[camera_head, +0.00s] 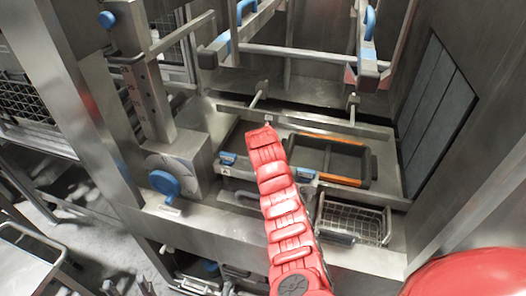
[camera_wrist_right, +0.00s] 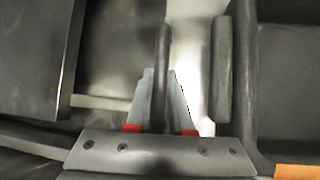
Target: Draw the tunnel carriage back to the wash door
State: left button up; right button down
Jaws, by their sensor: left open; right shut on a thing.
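In the head view a dark tray with orange ends (camera_head: 350,158) sits on a shallow metal bed inside the steel bay. I cannot tell which part is the tunnel carriage. My red right arm reaches over the bed's left part and hides its own gripper there. In the right wrist view my right gripper (camera_wrist_right: 160,100) is shut on a thin dark bar (camera_wrist_right: 163,50), with an orange edge at the lower right. My left gripper (camera_head: 128,286) seems to show only as small dark open fingers at the bottom left, apart from the bay.
A wire basket (camera_head: 352,220) stands at the bay's front right. A blue knob (camera_head: 165,184) sits on a steel block at the left. Blue-handled frames (camera_head: 370,22) hang above the bed. A ribbed dark panel (camera_head: 437,110) is on the right wall.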

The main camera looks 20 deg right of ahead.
dwell(0.3)
jog(key=w+a+b, duration=0.3)
jog(key=a, duration=0.2)
jog(key=shift+w, duration=0.25)
jog(key=shift+a, duration=0.1)
dwell(0.3)
jog(key=w+a+b, duration=0.1)
jog(key=b, duration=0.2)
jog(key=w+a+b, duration=0.1)
jog(key=a+b, duration=0.1)
jog(key=b, duration=0.1)
jog(key=w+a+b, duration=0.1)
jog(key=a+b, duration=0.1)
jog(key=b, duration=0.1)
jog(key=shift+w, duration=0.1)
dwell(0.5)
